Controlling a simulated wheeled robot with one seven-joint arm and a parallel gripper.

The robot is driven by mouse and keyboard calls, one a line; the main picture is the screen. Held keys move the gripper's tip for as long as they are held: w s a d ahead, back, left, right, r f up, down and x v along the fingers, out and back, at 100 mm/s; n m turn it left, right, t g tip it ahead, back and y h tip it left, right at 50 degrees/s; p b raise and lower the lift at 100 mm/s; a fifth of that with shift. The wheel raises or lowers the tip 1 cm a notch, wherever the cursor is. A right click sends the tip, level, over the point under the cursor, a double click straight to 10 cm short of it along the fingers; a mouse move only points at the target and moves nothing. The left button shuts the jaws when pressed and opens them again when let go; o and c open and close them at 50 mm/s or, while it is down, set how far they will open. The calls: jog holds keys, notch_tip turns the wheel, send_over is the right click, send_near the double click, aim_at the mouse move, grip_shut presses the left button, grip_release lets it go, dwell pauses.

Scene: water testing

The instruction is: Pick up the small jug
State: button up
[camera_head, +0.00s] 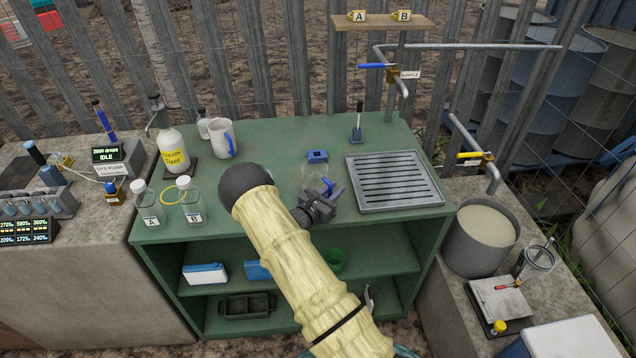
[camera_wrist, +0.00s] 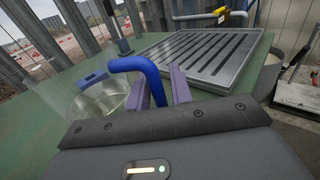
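The small jug is clear, with a thick blue handle. In the head view the jug (camera_head: 311,173) stands on the green bench, partly hidden by my gripper. In the wrist view its clear body (camera_wrist: 100,98) is at left, and the blue handle (camera_wrist: 135,65) arches right and down between my fingers. My gripper (camera_head: 334,193), also in the wrist view (camera_wrist: 160,88), is open, with its purple fingers on either side of the handle. A gap shows beside the handle; whether either finger touches it I cannot tell.
A slotted metal drain tray (camera_head: 397,209) lies right of the gripper. A small blue block (camera_head: 317,155) sits behind the jug. A larger jug (camera_head: 221,140), bottles and two flasks stand at left. The sample tap (camera_head: 392,74) is above the back edge.

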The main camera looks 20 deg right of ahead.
jog(key=shift+w+d, duration=0.25)
dwell(0.3)
grip_shut()
jog(key=shift+r, duration=0.2)
notch_tip(320, 180, up, 10)
jog(key=b, duration=0.1)
jog(key=shift+f+b, duration=0.2)
jog(key=shift+b, duration=0.1)
dwell(0.8)
dwell(0.5)
